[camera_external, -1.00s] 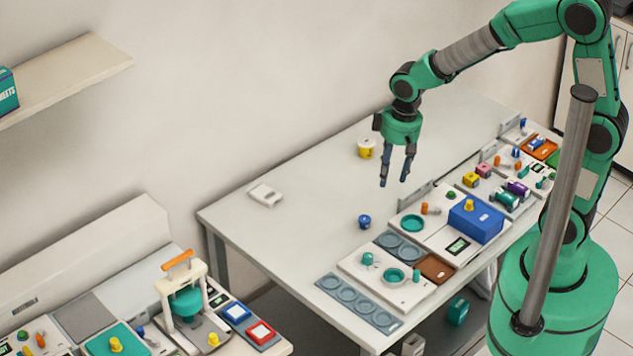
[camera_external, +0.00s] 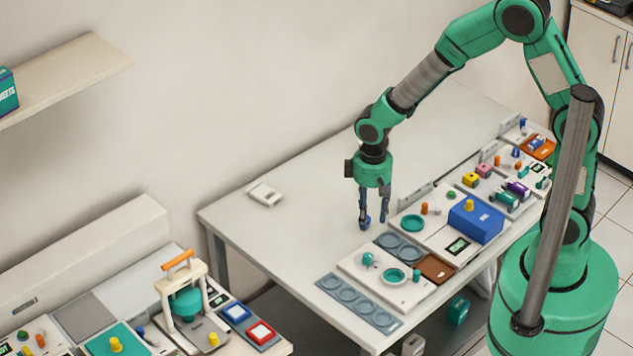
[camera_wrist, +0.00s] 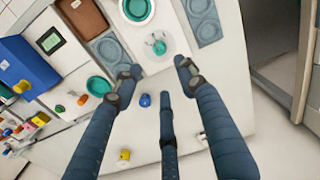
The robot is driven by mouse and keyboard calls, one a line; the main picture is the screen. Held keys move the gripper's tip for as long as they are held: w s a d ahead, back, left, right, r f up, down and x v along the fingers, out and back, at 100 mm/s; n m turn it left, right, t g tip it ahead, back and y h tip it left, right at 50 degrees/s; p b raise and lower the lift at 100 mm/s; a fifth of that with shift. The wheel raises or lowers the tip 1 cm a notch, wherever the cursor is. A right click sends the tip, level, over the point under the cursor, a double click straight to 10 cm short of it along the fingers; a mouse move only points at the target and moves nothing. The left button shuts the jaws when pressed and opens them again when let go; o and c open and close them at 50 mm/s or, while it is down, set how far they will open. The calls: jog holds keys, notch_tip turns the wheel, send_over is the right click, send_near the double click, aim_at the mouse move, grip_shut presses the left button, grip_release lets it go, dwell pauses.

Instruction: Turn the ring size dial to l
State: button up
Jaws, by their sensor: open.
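A small teal knob (camera_external: 368,259) stands on a white panel (camera_external: 350,268) at the table's front; it looks like the dial, but no size letters can be read. In the wrist view the knob (camera_wrist: 158,46) sits on a pale round base, ahead of and between my fingertips. My gripper (camera_external: 375,222) is open and empty, pointing down, low over the table behind the panel. It also shows in the wrist view (camera_wrist: 155,72), its fingers spread apart. A small blue object (camera_wrist: 145,100) lies on the table under it, apart from the knob.
A teal ring (camera_external: 394,276) and a short teal peg (camera_external: 416,275) share the panel. Grey round-welled trays (camera_external: 322,282) and a brown tray (camera_external: 451,265) border it. A blue box (camera_external: 478,222) stands to the right. The table's left side is mostly clear.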

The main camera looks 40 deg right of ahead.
aim_at(367, 255)
jog(key=shift+f, duration=0.15)
notch_tip(367, 255, down, 14)
jog(key=shift+r+b, duration=0.25)
jog(key=shift+b, duration=1)
grip_shut()
